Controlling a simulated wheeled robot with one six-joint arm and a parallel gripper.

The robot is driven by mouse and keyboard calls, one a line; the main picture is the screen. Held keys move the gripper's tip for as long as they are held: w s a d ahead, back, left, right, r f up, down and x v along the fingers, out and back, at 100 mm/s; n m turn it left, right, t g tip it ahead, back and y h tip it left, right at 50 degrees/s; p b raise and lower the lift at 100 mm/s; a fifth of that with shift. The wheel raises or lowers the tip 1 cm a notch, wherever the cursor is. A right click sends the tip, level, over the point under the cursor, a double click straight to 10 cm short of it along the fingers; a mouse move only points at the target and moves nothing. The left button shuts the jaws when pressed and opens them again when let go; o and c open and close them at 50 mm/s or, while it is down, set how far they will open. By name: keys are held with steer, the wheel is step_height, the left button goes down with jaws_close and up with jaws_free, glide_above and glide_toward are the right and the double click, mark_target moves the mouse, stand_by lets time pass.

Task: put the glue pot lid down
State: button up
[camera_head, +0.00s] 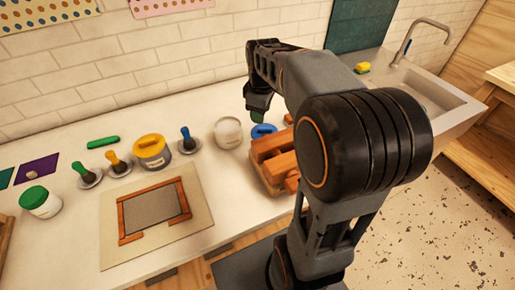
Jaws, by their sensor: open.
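A blue lid (263,131) with a raised handle lies on the white counter, just right of a white pot (228,132) that has no lid on it. My gripper (257,112) is above the blue lid, pointing down, and looks apart from it. Its jaws are open, though the fingers are small and partly turned away. A pot with a yellow lid (151,145) and a pot with a green lid (34,197) stand further left. My arm covers the counter behind and right of the blue lid.
A wooden crate with orange-brown blocks (275,157) stands close in front of the blue lid. Brushes on small dishes (187,139) stand near the yellow-lidded pot. A framed board (155,212) lies at front. A sink (425,85) and yellow sponge (362,68) are at right.

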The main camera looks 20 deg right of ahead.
steer(key=s+a+m, duration=0.1)
steer(key=s, duration=0.1)
steer(key=s+a+m, duration=0.1)
steer(key=s+a, duration=0.1)
steer(key=s+a+m+t, duration=0.1)
steer(key=s, duration=0.1)
steer(key=shift+s+a+f+m, duration=0.1)
steer(key=shift+s+a+m, duration=0.15)
steer(key=shift+m, duration=0.15)
steer(key=s+a+f+m+t, duration=0.1)
steer(key=s+a+f+m, duration=0.2)
steer(key=s+m, duration=0.2)
steer(key=shift+s+a, duration=0.25)
steer(key=shift+s, duration=0.7)
steer(key=shift+f, duration=0.1)
